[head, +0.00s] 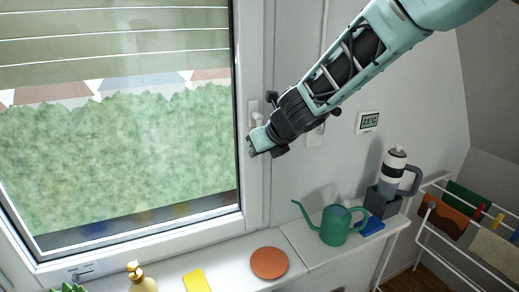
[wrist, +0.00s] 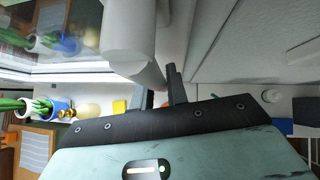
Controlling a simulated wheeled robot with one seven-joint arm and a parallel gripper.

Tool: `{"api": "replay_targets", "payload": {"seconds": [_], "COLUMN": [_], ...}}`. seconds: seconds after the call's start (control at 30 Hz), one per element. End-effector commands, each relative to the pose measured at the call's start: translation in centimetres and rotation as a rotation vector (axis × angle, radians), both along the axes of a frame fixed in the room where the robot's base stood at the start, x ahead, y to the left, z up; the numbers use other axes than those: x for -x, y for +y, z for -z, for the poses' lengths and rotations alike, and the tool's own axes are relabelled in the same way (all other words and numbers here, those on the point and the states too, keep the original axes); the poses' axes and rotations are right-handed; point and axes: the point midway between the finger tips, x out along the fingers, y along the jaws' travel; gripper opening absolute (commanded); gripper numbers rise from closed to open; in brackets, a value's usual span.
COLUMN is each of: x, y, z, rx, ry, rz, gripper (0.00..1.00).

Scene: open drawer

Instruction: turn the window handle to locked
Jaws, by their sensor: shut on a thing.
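The white window handle (head: 256,119) sits on the right side of the window frame; in the head view only part of it shows beside my gripper. My gripper (head: 251,147) is at the handle, with my arm reaching in from the upper right. In the wrist view the handle (wrist: 130,40) is a thick pale bar that runs down to the two dark fingers of my gripper (wrist: 162,92). The fingers are shut on the handle's lower end. The exact contact is partly hidden by the gripper body.
The window frame (head: 253,195) stands upright beside the gripper. On the sill below are an orange disc (head: 269,263), a yellow block (head: 195,281), a yellow bottle (head: 142,281) and a green watering can (head: 335,227). A thermostat (head: 367,122) is on the wall.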

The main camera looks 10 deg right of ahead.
Motion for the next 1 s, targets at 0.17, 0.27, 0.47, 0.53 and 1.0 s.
{"api": "replay_targets", "payload": {"seconds": [0.17,0.27,0.47,0.53,1.0], "x": [0.0,0.0,0.2,0.6,7.0], "y": [-0.2,-0.1,-0.2,-0.3,-3.5], "z": [0.1,0.0,-0.3,-0.9,-8.5], "rx": [0.003,0.002,0.001,0.001,0.001], "ry": [0.0,0.0,0.0,-0.002,-0.002], "rz": [0.001,0.001,0.001,0.0,0.001], "gripper": [0.37,0.37,0.37,0.37,0.37]}}
